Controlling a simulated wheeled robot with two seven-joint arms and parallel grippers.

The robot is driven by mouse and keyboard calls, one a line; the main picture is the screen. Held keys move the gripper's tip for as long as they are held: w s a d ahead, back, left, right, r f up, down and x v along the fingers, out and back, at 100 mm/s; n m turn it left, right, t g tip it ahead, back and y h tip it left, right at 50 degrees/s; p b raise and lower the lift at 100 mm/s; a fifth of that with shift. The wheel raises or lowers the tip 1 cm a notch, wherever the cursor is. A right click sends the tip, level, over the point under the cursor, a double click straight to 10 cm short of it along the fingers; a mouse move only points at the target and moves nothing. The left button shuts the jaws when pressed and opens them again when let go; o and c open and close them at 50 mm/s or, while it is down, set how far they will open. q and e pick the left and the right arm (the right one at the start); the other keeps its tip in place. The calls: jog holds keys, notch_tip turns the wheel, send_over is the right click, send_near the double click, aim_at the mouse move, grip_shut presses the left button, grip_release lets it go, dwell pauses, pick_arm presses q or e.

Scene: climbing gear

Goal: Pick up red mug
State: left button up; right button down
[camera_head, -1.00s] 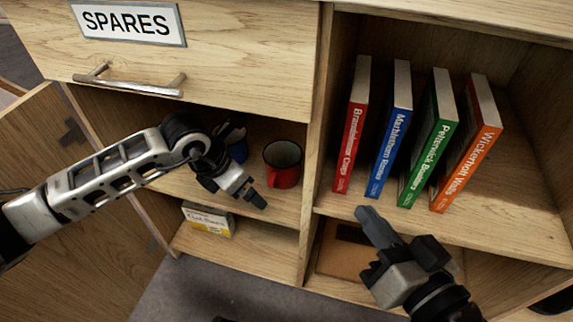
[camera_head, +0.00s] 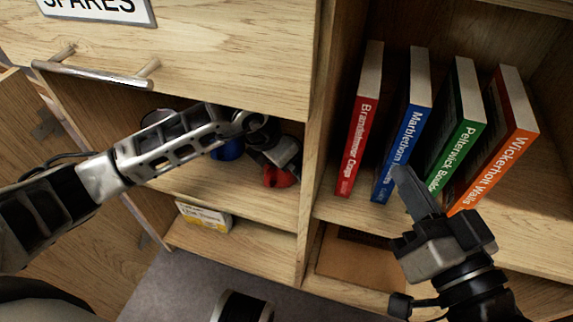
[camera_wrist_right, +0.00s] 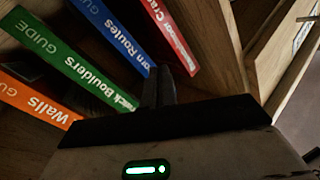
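The red mug (camera_head: 279,178) is on the cupboard's middle shelf, close to the divider. Only its lower part shows in the head view. My left gripper (camera_head: 283,158) is inside the cupboard at the mug and covers its upper part. The left fingertips are hidden against the mug, so I cannot tell if they are open or hold it. My right gripper (camera_head: 413,190) is in front of the books, empty, with its fingers together; these also show together in the right wrist view (camera_wrist_right: 159,87).
A blue mug (camera_head: 229,150) stands left of the red one, partly behind my left arm. Red (camera_head: 357,140), blue (camera_head: 402,140), green (camera_head: 452,145) and orange (camera_head: 490,165) books stand in the right compartment. A yellow-white box (camera_head: 204,216) is on the bottom shelf.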

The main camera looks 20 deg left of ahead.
pick_arm(q)
jog(key=c, duration=1)
jog(key=shift+r, duration=0.1)
